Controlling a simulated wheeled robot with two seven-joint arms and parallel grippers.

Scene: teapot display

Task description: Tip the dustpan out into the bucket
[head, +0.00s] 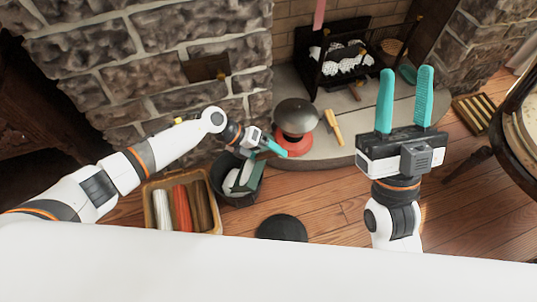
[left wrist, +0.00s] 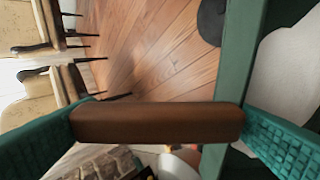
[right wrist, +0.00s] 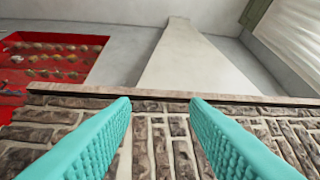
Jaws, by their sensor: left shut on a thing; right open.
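The dark bucket (head: 236,200) stands on the wooden floor against the hearth, left of centre in the head view. The green dustpan (head: 246,176) is tilted over the bucket's mouth; pale material shows beside it, and I cannot tell whether it lies in the pan or the bucket. My left gripper (head: 276,148) is above the bucket's far right side. In the left wrist view it is shut on a brown handle (left wrist: 155,122), with a green edge (left wrist: 240,80) and a pale surface close by. My right gripper (head: 405,72) is raised, open and empty, far right of the bucket.
A black round object (head: 282,228) lies on the floor in front. A domed metal pot (head: 296,116) and a yellow-handled tool (head: 333,127) sit on the hearth (head: 330,152). A chair (head: 500,120) stands right.

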